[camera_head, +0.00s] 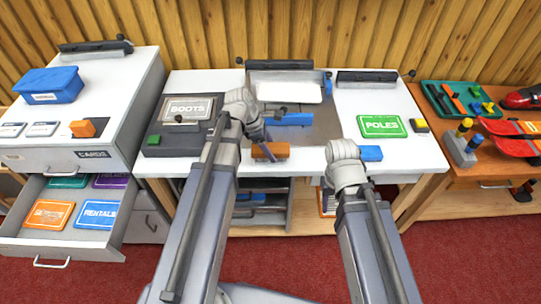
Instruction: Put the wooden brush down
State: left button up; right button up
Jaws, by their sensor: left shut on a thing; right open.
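The wooden brush (270,151) is an orange-brown block at the front edge of the white bench, right below my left gripper (265,136). My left gripper points down to the right and is shut on the brush. Its fingertips are partly hidden, and I cannot tell whether the brush touches the bench. My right gripper (347,152) is open at the bench's front edge, its fingers mostly hidden behind its own wrist. A blue block (371,153) lies just right of it.
The bench top (320,157) has bare room between the grippers. A BOOTS plate (187,108) sits left and a green POLES plate (382,126) right. A blue piece (290,119) lies before the grey machine at the back. An open drawer (72,180) holds coloured cards at left.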

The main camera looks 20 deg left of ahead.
pick_arm(q)
jog(key=shift+f, duration=0.7)
pick_arm(e)
jog(key=shift+f, duration=0.65)
pick_arm(q)
jog(key=shift+f+b, duration=0.2)
jog(key=shift+b, duration=0.2)
jog(key=o, duration=1.2)
pick_arm(e)
jog(key=shift+f, duration=0.15)
pick_arm(q)
jog(key=shift+r, duration=0.15)
